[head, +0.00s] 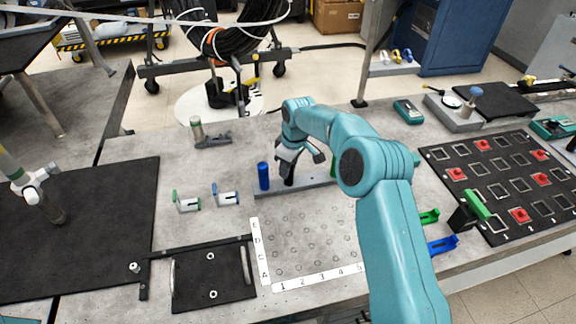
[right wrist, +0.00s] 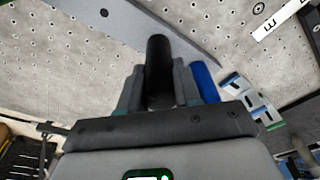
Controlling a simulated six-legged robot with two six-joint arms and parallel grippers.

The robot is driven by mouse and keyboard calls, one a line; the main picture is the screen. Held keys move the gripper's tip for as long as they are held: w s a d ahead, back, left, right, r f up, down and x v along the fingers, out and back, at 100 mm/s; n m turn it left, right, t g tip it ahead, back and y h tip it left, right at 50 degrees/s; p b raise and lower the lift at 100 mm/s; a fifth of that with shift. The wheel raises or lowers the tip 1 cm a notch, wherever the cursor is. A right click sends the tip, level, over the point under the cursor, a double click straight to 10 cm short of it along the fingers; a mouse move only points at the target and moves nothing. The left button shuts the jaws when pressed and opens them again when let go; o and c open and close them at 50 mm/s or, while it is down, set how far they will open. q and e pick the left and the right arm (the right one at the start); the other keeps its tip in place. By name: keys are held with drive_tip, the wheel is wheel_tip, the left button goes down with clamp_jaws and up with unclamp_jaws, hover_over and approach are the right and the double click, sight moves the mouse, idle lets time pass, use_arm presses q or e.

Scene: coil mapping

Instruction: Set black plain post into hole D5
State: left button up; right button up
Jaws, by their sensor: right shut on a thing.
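My right gripper (head: 289,167) is shut on the black plain post (head: 289,181), which stands upright at the grey rack bar (head: 312,191). In the right wrist view the black post (right wrist: 159,72) sits between the two fingers (right wrist: 158,92). I cannot tell whether its foot is still in the rack. The hole plate (head: 300,238) lies in front of the rack, with letters A to E on its left strip and numbers 1 to 5 along its front strip. D5 lies toward its right rear; the holes are small.
A blue post (head: 263,176) stands left of the black one on the rack, close to my fingers in the wrist view (right wrist: 204,82). Green (head: 186,202) and blue (head: 226,196) brackets stand to the left. A black fixture (head: 213,278) lies front left of the plate.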

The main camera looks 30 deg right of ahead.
drive_tip(key=shift+r, duration=0.5)
drive_tip(key=shift+r+p, duration=0.2)
drive_tip(key=shift+p, duration=0.2)
drive_tip(key=shift+r, duration=0.35)
drive_tip(key=shift+r+p, duration=0.35)
drive_tip(key=shift+p, duration=0.15)
drive_tip(key=shift+r+p, duration=1.3)
drive_tip(key=shift+r, duration=0.45)
drive_tip(key=shift+f, duration=0.1)
